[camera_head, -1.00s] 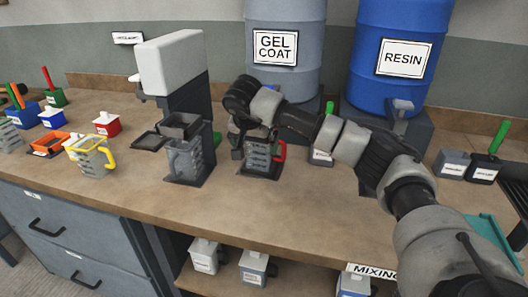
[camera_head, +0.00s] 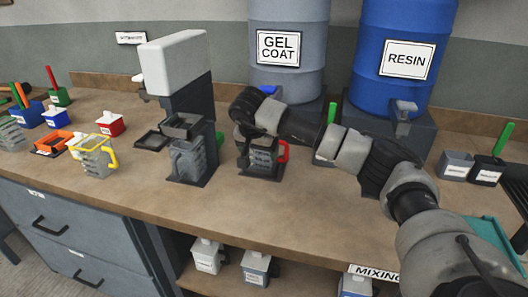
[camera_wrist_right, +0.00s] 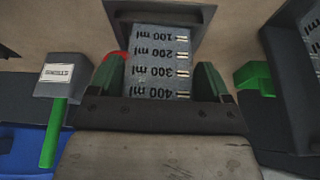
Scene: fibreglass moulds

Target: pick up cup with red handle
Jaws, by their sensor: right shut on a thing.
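The cup with the red handle (camera_head: 261,161) stands on a dark base under the gel coat drum, its red handle on its right side in the head view. In the right wrist view the grey cup (camera_wrist_right: 160,62) shows its millilitre marks between my fingers, with a bit of red at the left. My right gripper (camera_head: 257,142) comes down over the cup from above and is shut on it; in the wrist view the green-padded fingers (camera_wrist_right: 158,82) sit on either side of it. The cup appears upright and still at its base. My left gripper is out of view.
A grey cup (camera_head: 188,160) stands in the dispenser (camera_head: 180,85) to the left. A yellow-handled cup (camera_head: 95,157) is further left, near small coloured boxes. The gel coat drum (camera_head: 288,75) and resin drum (camera_head: 402,75) stand behind. The front counter is mostly clear.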

